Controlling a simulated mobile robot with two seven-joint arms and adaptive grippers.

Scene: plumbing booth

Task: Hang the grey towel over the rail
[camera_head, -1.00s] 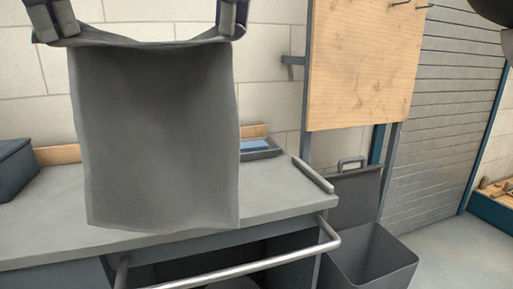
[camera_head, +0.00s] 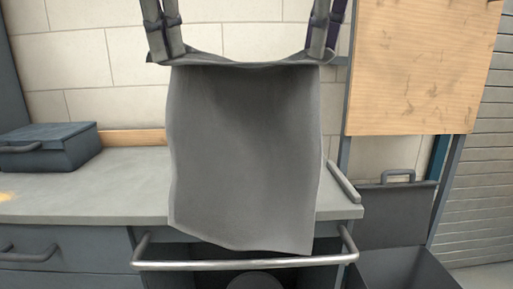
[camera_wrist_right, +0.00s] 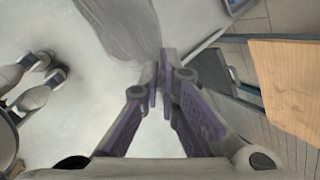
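The grey towel (camera_head: 245,150) hangs spread between my two grippers in the head view, its top edge sagging a little in the middle. My left gripper (camera_head: 169,55) is shut on its upper left corner. My right gripper (camera_head: 319,55) is shut on its upper right corner; in the right wrist view its fingers (camera_wrist_right: 161,95) are closed together at the towel (camera_wrist_right: 122,28). The metal rail (camera_head: 245,264) runs along the front of the workbench, below the towel. The towel's lower edge hangs just above the rail in the picture; whether they touch I cannot tell.
The grey workbench (camera_head: 80,190) holds a dark toolbox (camera_head: 50,148) at its left. A wooden board (camera_head: 420,65) stands at the right, above an open dark bin (camera_head: 405,272). A drawer (camera_head: 50,255) is at the bench's front left.

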